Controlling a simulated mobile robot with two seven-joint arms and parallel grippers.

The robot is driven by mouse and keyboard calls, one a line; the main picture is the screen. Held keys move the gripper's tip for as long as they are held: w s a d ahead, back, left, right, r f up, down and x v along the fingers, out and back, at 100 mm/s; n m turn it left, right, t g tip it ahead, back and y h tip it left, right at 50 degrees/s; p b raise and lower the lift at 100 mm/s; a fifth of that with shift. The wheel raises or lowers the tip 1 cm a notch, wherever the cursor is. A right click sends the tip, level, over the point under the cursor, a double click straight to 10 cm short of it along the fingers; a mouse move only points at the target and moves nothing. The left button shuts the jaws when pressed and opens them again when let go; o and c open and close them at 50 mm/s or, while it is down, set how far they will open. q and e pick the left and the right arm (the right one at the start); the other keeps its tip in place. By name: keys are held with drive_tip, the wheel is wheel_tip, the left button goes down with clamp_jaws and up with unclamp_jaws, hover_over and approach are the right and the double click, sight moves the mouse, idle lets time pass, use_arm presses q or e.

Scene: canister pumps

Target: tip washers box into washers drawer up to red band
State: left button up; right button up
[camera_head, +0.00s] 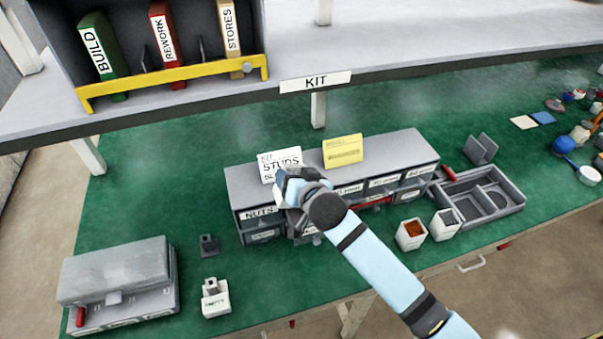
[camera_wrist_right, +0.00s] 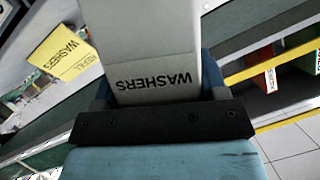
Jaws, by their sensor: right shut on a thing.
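My right gripper (camera_head: 292,186) is shut on the washers box (camera_wrist_right: 155,78), a pale box with the word WASHERS, upside down in the right wrist view. In the head view the gripper is over the front of the grey drawer cabinet (camera_head: 410,150), and the box is hard to make out there. The cabinet has labelled drawers; a NUTS label (camera_head: 259,213) is at its left. A red strip (camera_head: 376,202) shows along a drawer near the middle; I cannot tell whether that is the washers drawer. My arm hides part of the front. My left gripper is not in view.
A white STUDS card (camera_head: 278,163) and a yellow card (camera_head: 342,151) stand on the cabinet. Two small white boxes (camera_head: 410,236) (camera_head: 445,226) and a grey divided tray (camera_head: 490,205) are at right. A grey lidded unit (camera_head: 116,272) is at left. A shelf overhangs behind.

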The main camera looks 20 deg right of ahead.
wheel_tip(320, 180, down, 4)
drive_tip(key=m+y+b, duration=0.1)
drive_tip(key=m+b, duration=0.1)
drive_tip(key=shift+r+m+y+b, duration=0.15)
drive_tip(key=shift+m+y+b, duration=0.15)
drive_tip(key=shift+y+b, duration=0.1)
drive_tip(key=shift+b, duration=0.35)
drive_tip(key=shift+f+m+t+y+b, duration=0.3)
drive_tip(key=shift+m+b, duration=0.3)
drive_tip(key=shift+b, duration=0.25)
drive_tip(key=shift+f+m+b, duration=0.15)
drive_tip(key=shift+m+b, duration=0.15)
drive_tip(key=shift+b, duration=0.05)
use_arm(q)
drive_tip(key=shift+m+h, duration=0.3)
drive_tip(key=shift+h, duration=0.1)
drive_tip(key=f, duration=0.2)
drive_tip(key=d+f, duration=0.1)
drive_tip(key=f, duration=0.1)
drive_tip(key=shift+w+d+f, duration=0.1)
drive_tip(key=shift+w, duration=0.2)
use_arm(e)
drive_tip(key=shift+d+f+m+y, duration=0.1)
drive_tip(key=shift+d+m+y, duration=0.05)
drive_tip(key=shift+m+y, duration=0.2)
